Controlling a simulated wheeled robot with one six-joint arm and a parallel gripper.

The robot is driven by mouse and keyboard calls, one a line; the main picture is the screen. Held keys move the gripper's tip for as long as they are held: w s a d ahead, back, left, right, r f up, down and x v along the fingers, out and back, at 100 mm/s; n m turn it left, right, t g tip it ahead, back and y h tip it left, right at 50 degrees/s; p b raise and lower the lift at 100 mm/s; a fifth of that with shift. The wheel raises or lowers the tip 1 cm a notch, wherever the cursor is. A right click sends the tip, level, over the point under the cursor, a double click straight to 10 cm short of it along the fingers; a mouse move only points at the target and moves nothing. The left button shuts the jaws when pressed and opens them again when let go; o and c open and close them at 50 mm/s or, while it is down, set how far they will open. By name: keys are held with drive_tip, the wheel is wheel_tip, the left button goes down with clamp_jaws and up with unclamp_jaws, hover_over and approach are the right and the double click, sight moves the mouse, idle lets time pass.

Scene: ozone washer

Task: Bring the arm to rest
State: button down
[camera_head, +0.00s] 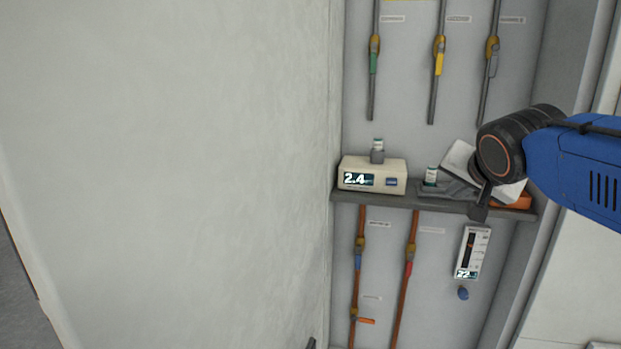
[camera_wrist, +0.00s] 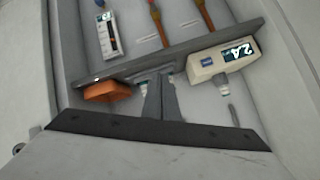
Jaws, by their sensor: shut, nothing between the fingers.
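My arm, blue with a black wrist joint, reaches in from the right in the head view. My gripper (camera_head: 479,211) hangs in front of the right part of the grey shelf (camera_head: 390,193), its dark fingertips at about the shelf's front edge. In the wrist view, which is upside down, my gripper (camera_wrist: 159,92) is shut and empty, with its fingers together before the shelf edge. I cannot tell whether the fingertips touch the shelf.
A beige meter (camera_head: 396,166) reading 2.4 stands on the shelf with a small vial (camera_head: 377,145) on it. Another vial (camera_head: 431,175) and an orange object (camera_head: 524,201) sit to its right. A white gauge (camera_head: 472,251) and pipes with valves are on the back wall.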

drive_tip(key=s+a+f+n+g+y, duration=0.1)
drive_tip(key=s+f+n+g, duration=0.4)
drive_tip(key=s+f, duration=1.6)
wheel_tip(320, 180, down, 3)
drive_tip(key=n, duration=0.2)
drive_tip(key=shift+s+a+r+n+g+y, duration=0.2)
drive_tip(key=shift+s+a+n+g+y, duration=0.15)
drive_tip(key=shift+s+n+g+y, duration=0.05)
